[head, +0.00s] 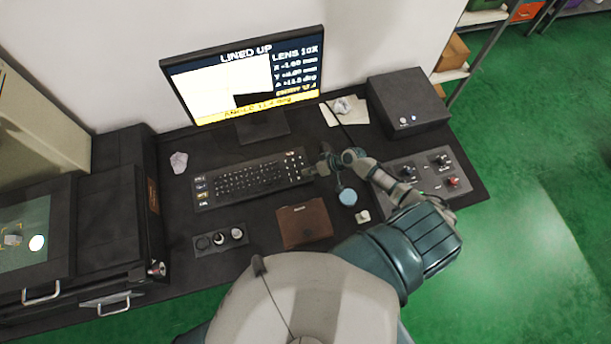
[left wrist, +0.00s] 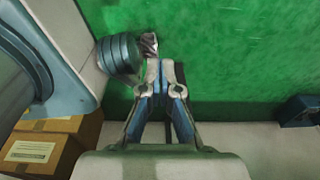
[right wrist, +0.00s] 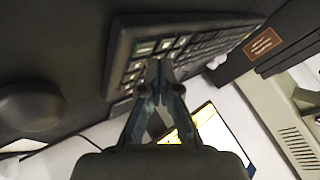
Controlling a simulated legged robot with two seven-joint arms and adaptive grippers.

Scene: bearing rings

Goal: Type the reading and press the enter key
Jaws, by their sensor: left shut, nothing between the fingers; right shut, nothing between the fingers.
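The black keyboard (head: 250,180) lies on the dark desk in front of the monitor. The monitor (head: 245,85) reads "LINED UP", "LENS 10X", x, y and angle lines, and a yellow bar with an angle entry too small to read surely. My right gripper (head: 312,170) is shut and empty at the keyboard's right end, by the number keys. In the right wrist view its fingertips (right wrist: 160,65) are over or on the keys of the keyboard (right wrist: 185,45); I cannot tell if they touch. My left gripper (left wrist: 160,65) is shut and empty, away from the desk above the green floor.
A control box (head: 430,172) and a black box (head: 408,102) stand at the right. Cardboard boxes (left wrist: 50,145) show in the left wrist view.

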